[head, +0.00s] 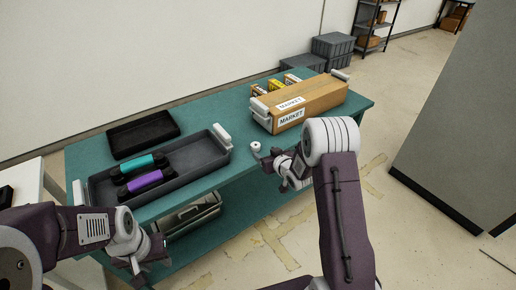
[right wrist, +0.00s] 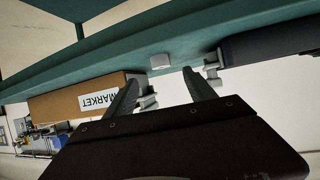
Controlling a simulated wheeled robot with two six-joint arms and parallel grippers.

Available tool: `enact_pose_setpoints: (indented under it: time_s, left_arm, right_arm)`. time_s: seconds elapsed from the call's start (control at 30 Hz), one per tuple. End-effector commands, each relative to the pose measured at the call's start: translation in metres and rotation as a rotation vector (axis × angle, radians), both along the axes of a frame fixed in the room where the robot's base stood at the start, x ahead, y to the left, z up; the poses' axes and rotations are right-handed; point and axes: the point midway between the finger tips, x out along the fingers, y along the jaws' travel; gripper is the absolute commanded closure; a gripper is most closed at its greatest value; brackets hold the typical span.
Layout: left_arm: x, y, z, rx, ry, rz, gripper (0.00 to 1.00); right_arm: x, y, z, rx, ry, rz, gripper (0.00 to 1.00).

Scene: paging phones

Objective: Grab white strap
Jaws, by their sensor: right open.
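A small white roll-like thing, possibly the white strap (head: 256,147), lies near the front edge of the teal table. In the right wrist view a pale block-like thing (right wrist: 160,61), which looks like the same item, sits on the table ahead of the fingertips. My right gripper (head: 271,160) is just in front of it, at the table edge; in the right wrist view my right gripper (right wrist: 160,77) is open and empty, its two dark fingers apart. My left gripper (head: 148,262) is low at the left, in front of the table; its jaws are unclear.
A cardboard MARKET box (head: 318,98) with white handles stands behind, on the teal table (head: 215,112). A grey tray (head: 205,160) with teal and purple handsets is at left, a black tray (head: 143,133) behind it. A grey panel (head: 450,130) stands at right.

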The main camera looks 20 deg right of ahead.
Motion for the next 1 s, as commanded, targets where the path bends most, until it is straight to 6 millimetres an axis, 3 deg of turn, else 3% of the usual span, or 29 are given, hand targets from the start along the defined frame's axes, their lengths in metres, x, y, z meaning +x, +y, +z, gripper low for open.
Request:
enact_pose_setpoints:
  time_s: [0.13, 0.33, 0.53, 0.8, 1.0]
  left_arm:
    - [0.000, 0.000, -0.001, 0.000, 0.000, 0.000, 0.64]
    - [0.000, 0.000, -0.001, 0.000, 0.000, 0.000, 0.64]
    - [0.000, 0.000, 0.000, 0.000, 0.000, 0.000, 0.64]
    - [0.000, 0.000, -0.001, 0.000, 0.000, 0.000, 0.64]
    - [0.000, 0.000, -0.001, 0.000, 0.000, 0.000, 0.64]
  right_arm:
    - [0.005, -0.001, -0.003, 0.000, -0.001, -0.002, 0.36]
    - [0.031, 0.004, -0.015, -0.001, -0.001, -0.002, 0.36]
    - [0.040, 0.005, -0.019, 0.000, -0.001, -0.002, 0.36]
    - [0.078, 0.012, -0.035, 0.000, -0.001, -0.003, 0.36]
    - [0.082, 0.013, -0.036, 0.000, 0.000, -0.003, 0.36]
